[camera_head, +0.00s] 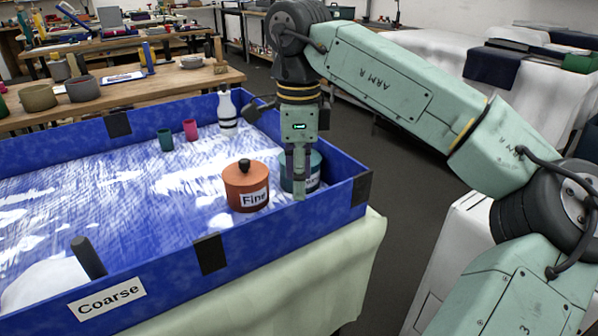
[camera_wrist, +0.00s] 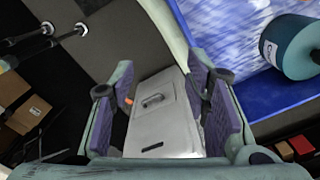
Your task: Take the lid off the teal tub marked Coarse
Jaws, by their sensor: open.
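The teal tub (camera_head: 314,170) stands in the right corner of the blue-walled tray, mostly hidden behind my gripper (camera_head: 299,194) in the head view. Only part of its label shows there. In the wrist view the teal tub (camera_wrist: 292,42) is at the upper right, cut by the frame edge, with a pale label on its side and a dark knob at the edge. My gripper (camera_wrist: 163,100) is open and empty, pointing down. In the wrist view the tub lies to the right of the fingers, not between them.
An orange tub marked Fine (camera_head: 246,188), with a dark knob, stands just left of my gripper. The blue tray wall (camera_head: 300,222) runs close by and carries a Coarse sign (camera_head: 108,299). A white bottle (camera_head: 227,110) and small teal and pink cups (camera_head: 191,130) stand farther back.

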